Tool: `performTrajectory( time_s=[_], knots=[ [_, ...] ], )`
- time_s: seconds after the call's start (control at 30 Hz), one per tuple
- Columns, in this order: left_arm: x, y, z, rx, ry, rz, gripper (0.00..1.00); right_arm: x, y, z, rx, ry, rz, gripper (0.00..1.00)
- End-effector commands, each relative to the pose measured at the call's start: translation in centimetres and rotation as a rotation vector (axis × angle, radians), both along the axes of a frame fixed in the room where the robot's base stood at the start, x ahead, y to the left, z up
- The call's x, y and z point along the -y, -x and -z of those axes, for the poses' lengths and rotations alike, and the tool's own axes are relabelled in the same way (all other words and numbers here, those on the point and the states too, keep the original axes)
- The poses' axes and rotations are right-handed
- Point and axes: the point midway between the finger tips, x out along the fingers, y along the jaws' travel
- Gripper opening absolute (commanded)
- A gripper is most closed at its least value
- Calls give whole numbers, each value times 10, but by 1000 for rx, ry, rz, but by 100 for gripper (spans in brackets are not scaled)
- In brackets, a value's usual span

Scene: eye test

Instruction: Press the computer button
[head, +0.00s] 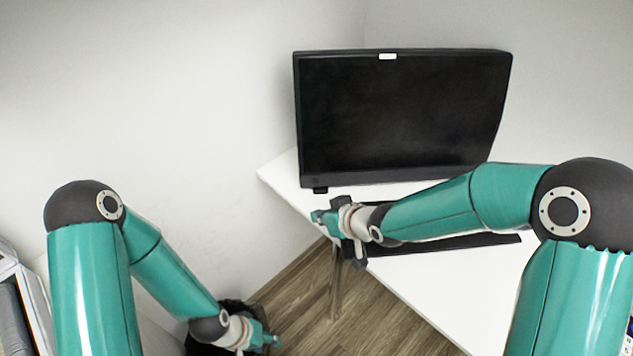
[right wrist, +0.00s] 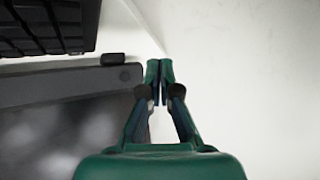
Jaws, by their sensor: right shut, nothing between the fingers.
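The computer monitor (head: 400,115) is a large black screen standing on the white desk, its screen dark. A small black block (head: 320,190) sits under its lower left corner. In the right wrist view this block (right wrist: 114,58) lies at the edge of the monitor's bezel (right wrist: 60,83), near a faint round mark. I cannot tell which of these is the button. My right gripper (head: 317,216) is shut and empty, just in front of that corner; its fingertips (right wrist: 159,70) are beside the block, apart from it in the picture. My left gripper (head: 277,340) hangs low at left, its jaws too small to judge.
A black keyboard (head: 440,243) lies on the white desk (head: 445,285), partly behind my right arm; it also shows in the right wrist view (right wrist: 45,25). A dark bin-like object (head: 232,308) is behind my left gripper. White walls close in behind the desk.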

Motion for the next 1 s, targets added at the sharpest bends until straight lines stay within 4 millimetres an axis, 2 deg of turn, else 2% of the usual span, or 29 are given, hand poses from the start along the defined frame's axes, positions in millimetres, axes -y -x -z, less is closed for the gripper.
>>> performTrajectory(
  time_s=[0.2,0.37,0.8,1.0],
  knots=[
    [0,0,-3,0,0,0,40,2,-3,0,-2,-1,7,0],
    [0,0,-13,0,0,0,40,2,-13,0,-4,-1,10,0],
    [0,0,-63,0,0,0,40,-2,-68,8,-4,0,10,0],
    [0,0,-75,0,0,0,40,-3,-82,14,-3,-1,9,0]
  ],
)
